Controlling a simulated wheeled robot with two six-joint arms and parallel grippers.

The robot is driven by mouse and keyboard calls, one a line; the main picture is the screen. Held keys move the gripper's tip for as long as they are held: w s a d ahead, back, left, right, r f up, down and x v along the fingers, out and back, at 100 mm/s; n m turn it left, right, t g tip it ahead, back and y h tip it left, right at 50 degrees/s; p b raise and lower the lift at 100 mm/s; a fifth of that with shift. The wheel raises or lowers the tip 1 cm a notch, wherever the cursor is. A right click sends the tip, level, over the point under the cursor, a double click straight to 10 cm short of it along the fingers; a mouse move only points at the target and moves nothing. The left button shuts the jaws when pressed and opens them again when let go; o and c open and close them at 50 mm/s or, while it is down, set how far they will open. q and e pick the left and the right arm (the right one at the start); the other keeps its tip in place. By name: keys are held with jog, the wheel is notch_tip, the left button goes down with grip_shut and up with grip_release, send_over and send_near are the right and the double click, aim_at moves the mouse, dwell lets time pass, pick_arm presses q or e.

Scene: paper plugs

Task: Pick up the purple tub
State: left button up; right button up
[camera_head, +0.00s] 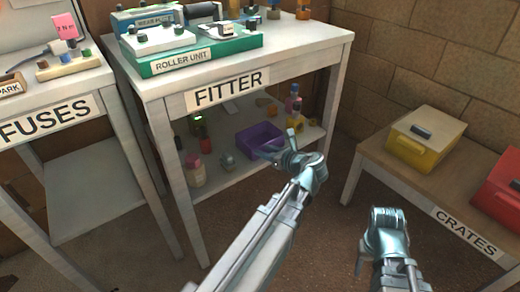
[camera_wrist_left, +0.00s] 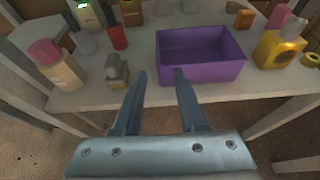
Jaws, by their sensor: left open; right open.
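The purple tub (camera_head: 260,138) is an open, empty-looking rectangular tub on the lower shelf of the FITTER table. In the left wrist view the purple tub (camera_wrist_left: 203,68) sits just beyond my fingers, slightly right of centre. My left gripper (camera_head: 268,152) is open at the shelf's front, close to the tub. In the left wrist view its two fingers (camera_wrist_left: 160,88) are apart with nothing between them. The right finger overlaps the tub's front left part in the picture; I cannot tell whether it touches. My right gripper (camera_head: 372,248) is open and empty, low at the right, away from the shelf.
Bottles (camera_wrist_left: 55,65) and a small grey object (camera_wrist_left: 117,70) stand left of the tub. A yellow container (camera_wrist_left: 280,48) stands right. The FITTER table top (camera_head: 300,48) is above the shelf, with table legs (camera_head: 172,175) at its corners. A CRATES bench (camera_head: 390,165) stands right.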

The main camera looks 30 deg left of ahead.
pick_arm(q)
jog(key=shift+a, duration=0.15)
jog(key=b, duration=0.3)
send_near(243, 142)
jog(key=w+a+f, duration=0.1)
jog(key=a+f, duration=0.1)
jog(key=shift+w+a+f, duration=0.3)
jog(key=shift+w+a, duration=0.05)
jog(key=shift+w+a+f, duration=0.15)
jog(key=shift+w+a, duration=0.05)
jog(key=shift+a, duration=0.4)
jog(key=shift+a, duration=0.1)
jog(key=b+x, duration=0.2)
jog(key=x, duration=0.3)
jog(key=shift+s+a, duration=0.1)
jog(key=shift+a, duration=0.05)
jog(key=shift+c, duration=0.2)
grip_shut()
